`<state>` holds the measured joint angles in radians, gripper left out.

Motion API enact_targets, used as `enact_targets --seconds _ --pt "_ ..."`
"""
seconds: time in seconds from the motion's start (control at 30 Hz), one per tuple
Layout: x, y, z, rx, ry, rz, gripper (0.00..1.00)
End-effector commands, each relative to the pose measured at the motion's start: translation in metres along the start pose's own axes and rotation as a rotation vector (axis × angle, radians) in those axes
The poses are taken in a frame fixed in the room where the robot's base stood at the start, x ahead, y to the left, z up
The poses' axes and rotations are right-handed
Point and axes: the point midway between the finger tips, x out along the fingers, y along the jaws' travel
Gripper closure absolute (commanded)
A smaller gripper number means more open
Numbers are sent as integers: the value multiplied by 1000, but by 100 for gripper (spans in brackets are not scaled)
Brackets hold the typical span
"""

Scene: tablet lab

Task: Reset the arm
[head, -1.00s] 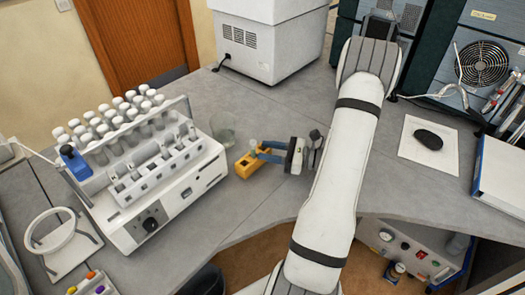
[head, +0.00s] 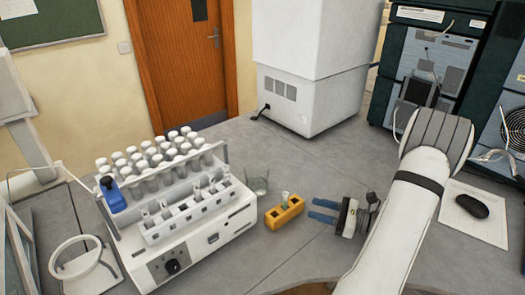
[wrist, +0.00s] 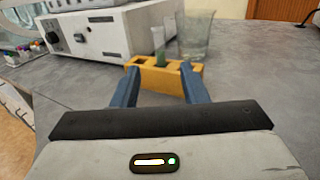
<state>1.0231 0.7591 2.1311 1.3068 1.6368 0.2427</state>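My white arm reaches over the grey bench from the lower right in the head view. My gripper (head: 312,210) has two blue fingers spread apart with nothing between them. It also shows in the wrist view (wrist: 160,85), open and pointing at a small yellow block (wrist: 190,82). In the head view the yellow block (head: 284,212) stands on the bench just left of the fingertips, apart from them. A small tube with a greenish lower part (wrist: 159,48) stands upright in the block.
A glass beaker (head: 256,181) stands just behind the block. A white machine with several capped tubes (head: 190,250) is at left. A large white box-shaped device (head: 310,85) stands behind. A black mouse (head: 472,206) lies on a white pad at right. Bare bench lies before the block.

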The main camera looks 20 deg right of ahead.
Motion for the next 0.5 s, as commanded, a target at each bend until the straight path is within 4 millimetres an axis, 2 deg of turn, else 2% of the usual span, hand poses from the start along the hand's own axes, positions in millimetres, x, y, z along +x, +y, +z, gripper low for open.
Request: enact_targets --seconds 0.13,0.27,0.37,0.5 --pt "2 1 2 -5 5 9 60" --pt "24 19 16 -66 70 119 60" --pt "50 48 33 -164 163 277 60" --pt "78 99 53 -349 313 530 60"
